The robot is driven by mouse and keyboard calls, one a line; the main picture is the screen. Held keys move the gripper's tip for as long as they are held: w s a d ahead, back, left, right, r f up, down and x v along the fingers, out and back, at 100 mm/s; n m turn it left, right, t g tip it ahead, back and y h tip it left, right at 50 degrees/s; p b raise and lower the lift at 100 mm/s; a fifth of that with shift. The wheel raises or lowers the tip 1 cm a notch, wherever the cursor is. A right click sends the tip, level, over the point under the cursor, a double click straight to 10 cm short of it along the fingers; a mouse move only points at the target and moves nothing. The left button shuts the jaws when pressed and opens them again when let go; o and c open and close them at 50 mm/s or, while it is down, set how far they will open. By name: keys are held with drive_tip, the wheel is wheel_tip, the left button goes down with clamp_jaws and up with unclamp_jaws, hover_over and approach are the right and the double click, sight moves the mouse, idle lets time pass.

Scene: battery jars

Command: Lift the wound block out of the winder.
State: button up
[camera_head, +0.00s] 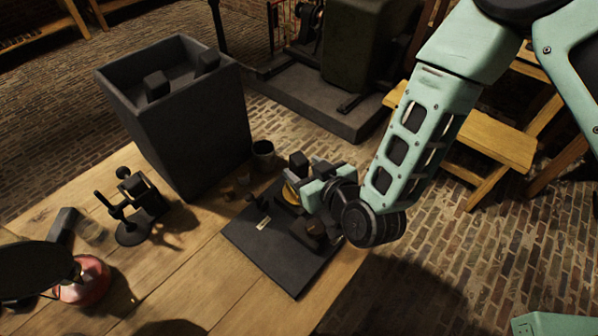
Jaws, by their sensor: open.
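The winder looks to be the dark flat base (262,245) on the wooden table, with small fittings on it and a yellow, brass-like round part (290,194). A dark block (298,162) stands above the yellow part. It may be the wound block, but I cannot tell for sure. My gripper (303,180) is open, low over the far right side of the base, right beside the dark block and yellow part. Its fingers are small and partly hidden, so I cannot tell whether they straddle or touch the block. A brown-and-black part (308,233) sits on the base below my wrist.
A tall dark bin (190,130) with blocks inside stands behind the base. A dark cup (263,155) is close behind. The front middle of the table (190,275) is clear.

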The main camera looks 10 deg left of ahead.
drive_tip(key=shift+p+x, duration=0.8)
drive_tip(key=shift+x, duration=1.4)
drive_tip(key=shift+a+r, duration=0.1)
clamp_jaws()
drive_tip(key=shift+r, duration=0.15)
